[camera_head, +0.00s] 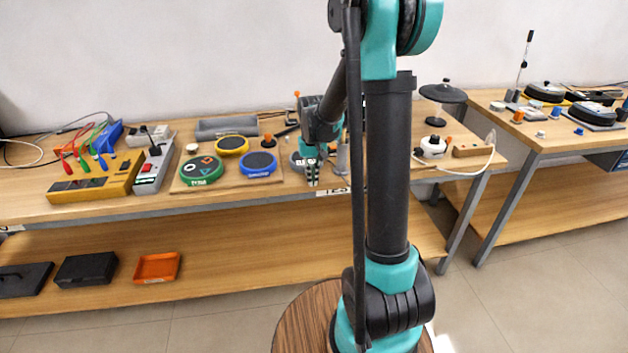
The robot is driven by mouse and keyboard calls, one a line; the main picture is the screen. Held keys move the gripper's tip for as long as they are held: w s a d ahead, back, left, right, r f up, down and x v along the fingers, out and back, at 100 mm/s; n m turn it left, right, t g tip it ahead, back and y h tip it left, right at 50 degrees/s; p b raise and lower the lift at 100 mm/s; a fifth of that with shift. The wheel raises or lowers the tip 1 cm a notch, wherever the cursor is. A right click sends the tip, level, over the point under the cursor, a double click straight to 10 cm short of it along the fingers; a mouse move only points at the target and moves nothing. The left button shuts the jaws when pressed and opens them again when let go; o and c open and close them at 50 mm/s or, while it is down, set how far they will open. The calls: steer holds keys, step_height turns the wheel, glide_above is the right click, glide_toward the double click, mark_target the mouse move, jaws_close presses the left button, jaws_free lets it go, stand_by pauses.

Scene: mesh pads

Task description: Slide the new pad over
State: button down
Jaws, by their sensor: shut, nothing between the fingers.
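Several round mesh pads lie on the long wooden bench. A green-rimmed pad (202,170) with symbols on top, a yellow-rimmed pad (232,145) and a blue-rimmed pad (257,164) sit together on a thin board. Which pad is the new one, I cannot tell. My gripper (312,183) points down at the bench's front edge, in front of the grey pad. It is shut and empty. Whether it touches the pad, I cannot tell.
Left of the pads stand a grey device (153,170) and a yellow box (92,180) with cables. A white pot-like device (433,146) with a cable stands to the right. My arm's column hides part of the bench. An orange tray (158,267) sits on the lower shelf.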

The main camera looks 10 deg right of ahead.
steer(key=shift+w, duration=0.4)
steer(key=w, duration=1.3)
steer(key=shift+s, duration=0.1)
